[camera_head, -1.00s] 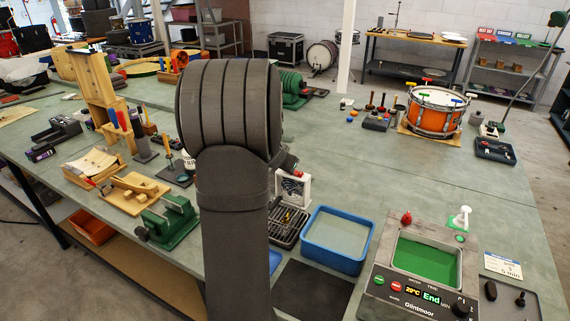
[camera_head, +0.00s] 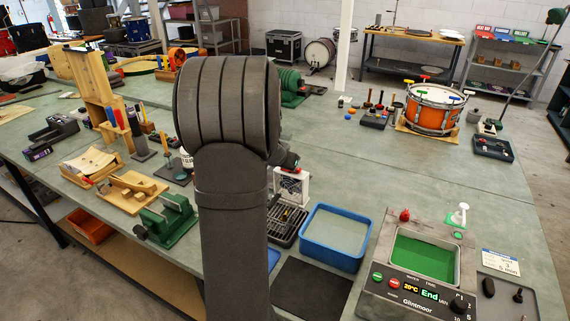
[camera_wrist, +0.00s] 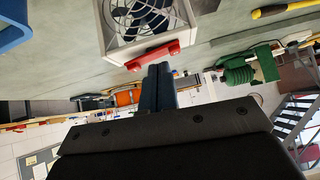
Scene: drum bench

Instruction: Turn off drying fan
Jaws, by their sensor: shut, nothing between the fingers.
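In the head view the fan (camera_head: 303,187) stands behind the tray rack, partly hidden by my arm. In the wrist view the fan (camera_wrist: 183,14) is at the top, with a red bar-like part (camera_wrist: 153,56) along its near edge. My gripper (camera_wrist: 160,68) is shut and empty. Its fingertips are right at the red part; I cannot tell whether they touch it. In the head view the fingertips are hidden.
A dark slatted rack (camera_head: 287,226) and a blue tub (camera_head: 334,238) stand close to the fan. A grey bath unit (camera_head: 424,262) with a green basin is at the right. In the wrist view a yellow-handled tool (camera_wrist: 284,9) lies beside the fan.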

